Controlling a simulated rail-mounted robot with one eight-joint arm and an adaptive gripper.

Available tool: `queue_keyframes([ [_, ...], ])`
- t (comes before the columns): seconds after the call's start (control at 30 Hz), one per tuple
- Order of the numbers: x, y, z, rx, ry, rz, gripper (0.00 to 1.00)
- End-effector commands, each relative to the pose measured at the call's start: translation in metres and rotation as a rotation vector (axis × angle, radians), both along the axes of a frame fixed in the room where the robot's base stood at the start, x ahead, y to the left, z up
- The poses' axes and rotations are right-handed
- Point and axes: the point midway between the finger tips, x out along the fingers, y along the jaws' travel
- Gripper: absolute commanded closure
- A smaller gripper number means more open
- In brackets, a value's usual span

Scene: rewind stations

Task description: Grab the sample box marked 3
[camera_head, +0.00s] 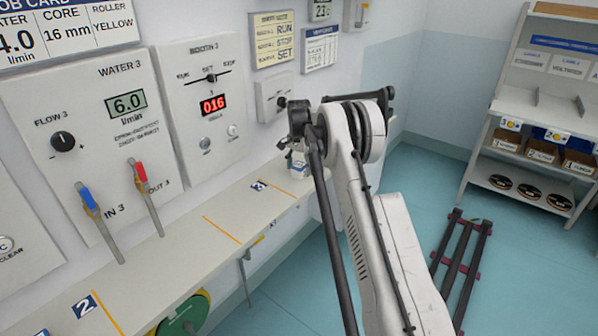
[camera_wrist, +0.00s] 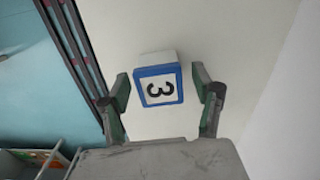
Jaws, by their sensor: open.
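The sample box marked 3 (camera_wrist: 158,70) is a small white box with a blue-framed face bearing a black 3. In the wrist view it sits on the pale shelf between my two fingertips, with a gap visible on each side. My gripper (camera_wrist: 161,84) is open around it and empty. In the head view the box (camera_head: 299,171) stands on the wall shelf, partly hidden beneath my gripper (camera_head: 294,155). My arm hides the shelf beyond it.
The narrow wall shelf (camera_head: 190,256) carries blue number labels 2 and 3 and orange lines. Control panels line the wall above it. A rack (camera_head: 530,110) with bins and reels stands at the right. A dark rail frame (camera_head: 463,260) lies on the open teal floor.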

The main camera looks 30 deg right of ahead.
Motion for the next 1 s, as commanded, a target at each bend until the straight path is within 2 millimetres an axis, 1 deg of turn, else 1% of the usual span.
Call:
queue_keyframes([
  [0.07,0.0,0.0,-0.0033,0.0,0.0,0.0,0.38],
  [0.23,0.0,0.0,-0.0033,0.0,0.0,0.0,0.38],
  [0.6,-0.0001,0.0,-0.003,0.0,0.0,0.0,0.87],
  [0.87,-0.0001,0.0,-0.0021,0.0,0.0,0.0,0.88],
  [1.0,-0.0001,0.0,0.0039,0.0,0.0,0.0,0.88],
])
